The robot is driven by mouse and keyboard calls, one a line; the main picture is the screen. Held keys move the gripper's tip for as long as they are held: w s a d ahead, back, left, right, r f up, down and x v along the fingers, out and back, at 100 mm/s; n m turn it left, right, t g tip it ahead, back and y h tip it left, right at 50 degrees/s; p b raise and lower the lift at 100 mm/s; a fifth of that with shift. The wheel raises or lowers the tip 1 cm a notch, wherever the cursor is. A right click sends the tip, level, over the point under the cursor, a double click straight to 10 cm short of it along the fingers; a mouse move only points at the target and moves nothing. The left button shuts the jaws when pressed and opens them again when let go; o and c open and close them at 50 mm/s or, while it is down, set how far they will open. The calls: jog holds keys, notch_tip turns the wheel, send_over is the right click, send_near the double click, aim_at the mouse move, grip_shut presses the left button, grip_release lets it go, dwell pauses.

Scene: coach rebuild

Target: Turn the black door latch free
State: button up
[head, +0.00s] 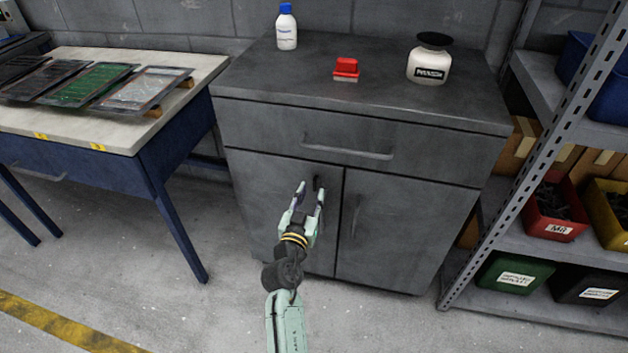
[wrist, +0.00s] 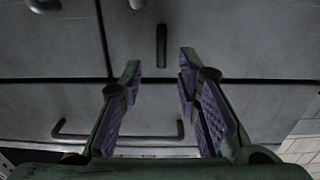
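The black door latch (wrist: 161,46) is a short, narrow dark bar on the grey cabinet's left door. In the wrist view it stands upright, just beyond the gap between my fingertips. My gripper (wrist: 160,64) is open and empty, with one purple-padded finger to each side of the latch's line. In the head view my gripper (head: 311,191) is in front of the upper right part of the left door (head: 265,190), and the dark latch (head: 317,183) shows between the fingertips. I cannot tell whether a finger touches it. The door looks closed.
The drawer handle (head: 348,147) is above the doors, and the right door's handle (head: 355,215) is close by. A bottle (head: 286,28), a red block (head: 346,68) and a white jar (head: 430,65) stand on top. A workbench (head: 125,130) is left; shelving (head: 545,110) is right.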

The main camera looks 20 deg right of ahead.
aim_at(314, 184)
jog(key=shift+p+x, duration=0.45)
jog(key=shift+x, duration=1.75)
grip_shut()
